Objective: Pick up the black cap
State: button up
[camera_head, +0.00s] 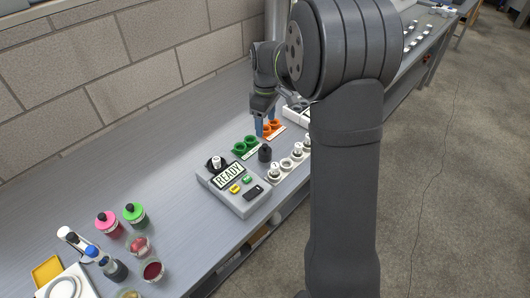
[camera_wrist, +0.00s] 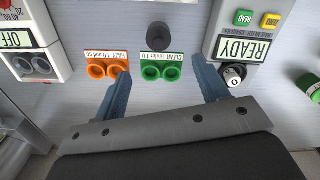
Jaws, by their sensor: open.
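The black cap (camera_head: 265,153) stands on the grey bench between the green double holder and the row of white-capped vials. In the wrist view the black cap (camera_wrist: 159,37) is a dark round shape at the top centre, beyond my fingertips. My gripper (camera_head: 262,128) is above the bench near the orange and green holders. In the wrist view my gripper (camera_wrist: 163,76) is open, its blue fingers wide apart with nothing between them. The fingers do not touch the cap.
The READY meter (camera_head: 236,188) holds a white-topped vial. A green holder (camera_wrist: 162,72) and an orange holder (camera_wrist: 106,70) have empty-looking cups. White-capped vials (camera_head: 287,164) stand in a row close to the cap. An OFF device (camera_wrist: 30,45) is at the wrist view's left.

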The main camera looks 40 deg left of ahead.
aim_at(264, 148)
notch_tip(264, 148, down, 9)
jog(key=shift+r, duration=0.1)
jog(key=shift+w+a+f, duration=0.1)
jog(key=shift+a+f, duration=0.1)
jog(key=shift+f, duration=1.2)
jog(key=shift+a+f, duration=0.15)
jog(key=shift+f, duration=1.2)
jog(key=shift+c, duration=0.5)
jog(key=c, duration=0.9)
